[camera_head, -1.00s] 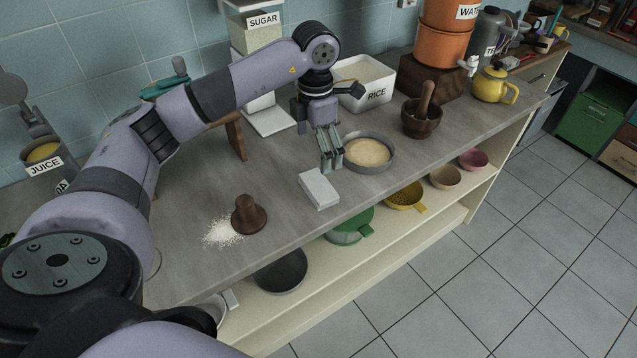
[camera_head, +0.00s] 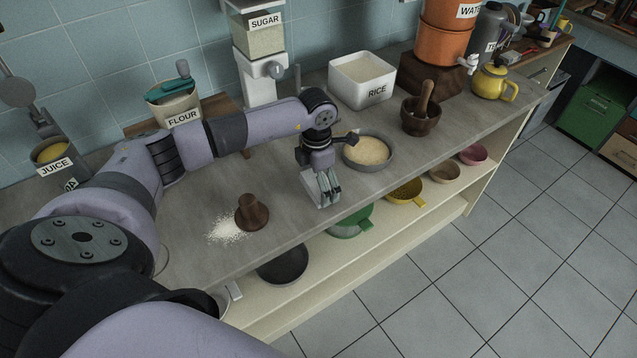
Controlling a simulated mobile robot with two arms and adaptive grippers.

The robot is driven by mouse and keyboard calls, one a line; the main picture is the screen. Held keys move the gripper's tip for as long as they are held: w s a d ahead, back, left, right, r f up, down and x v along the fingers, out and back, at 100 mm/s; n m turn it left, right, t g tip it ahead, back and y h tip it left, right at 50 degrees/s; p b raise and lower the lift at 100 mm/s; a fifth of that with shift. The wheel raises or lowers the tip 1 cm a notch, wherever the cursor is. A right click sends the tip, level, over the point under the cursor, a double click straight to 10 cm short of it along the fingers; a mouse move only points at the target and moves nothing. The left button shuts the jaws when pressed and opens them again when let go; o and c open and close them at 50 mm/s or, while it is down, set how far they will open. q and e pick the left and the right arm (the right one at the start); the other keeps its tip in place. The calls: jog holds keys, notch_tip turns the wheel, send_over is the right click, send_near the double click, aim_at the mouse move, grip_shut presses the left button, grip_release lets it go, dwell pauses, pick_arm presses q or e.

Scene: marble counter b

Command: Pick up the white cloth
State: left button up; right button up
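The white cloth (camera_head: 309,183) is a folded white block lying near the front edge of the grey counter. My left gripper (camera_head: 324,192) points down right over it in the head view and hides most of it, so only pale edges show around the fingers. I cannot tell whether the fingers are around the cloth, touching it or just above it, nor whether they are open or shut. My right gripper is not in view.
A grey bowl of pale grain (camera_head: 367,151) stands just right of my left gripper. A brown wooden piece (camera_head: 252,212) and spilled white powder (camera_head: 228,231) lie to the left. A rice bin (camera_head: 362,82) and a mortar (camera_head: 421,115) stand behind. The counter's front edge is close.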

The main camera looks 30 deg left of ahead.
pick_arm(q)
jog(key=shift+c, duration=0.4)
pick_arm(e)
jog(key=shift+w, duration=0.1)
pick_arm(q)
jog(key=c, duration=0.8)
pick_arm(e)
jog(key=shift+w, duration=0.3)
pick_arm(q)
notch_tip(320, 180, up, 20)
jog(key=b, duration=0.3)
jog(key=shift+b, duration=0.4)
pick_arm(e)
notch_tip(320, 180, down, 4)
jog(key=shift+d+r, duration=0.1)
